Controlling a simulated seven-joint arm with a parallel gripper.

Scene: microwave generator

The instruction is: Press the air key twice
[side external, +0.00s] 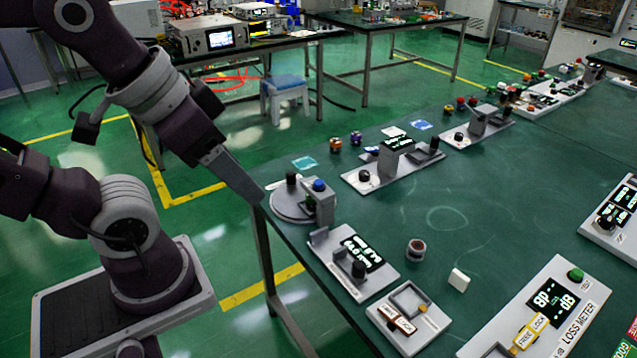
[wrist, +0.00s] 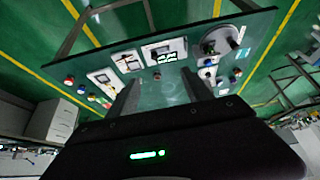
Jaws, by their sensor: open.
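My gripper (side external: 250,192) hangs at the table's near left corner, beside the round grey device. Its fingers point down and show nearly edge-on in the side external view. In the wrist view its two fingers (wrist: 161,90) stand apart with nothing between them. No key labelled "air" can be read in either view. The round grey device (side external: 290,205) carries a blue button (side external: 319,185) and a black knob (side external: 291,178); it also shows in the wrist view (wrist: 218,38). A panel with a lit display (side external: 362,253) and black knob stands nearer the front; its text is too small to read.
The green table (side external: 450,220) holds several other instruments, including a loss meter (side external: 545,315) with a green button (side external: 576,274). A small white block (side external: 459,280) and a round brown-topped part (side external: 415,250) lie between them. The table's middle is mostly clear. A blue-topped stool (side external: 286,85) stands behind.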

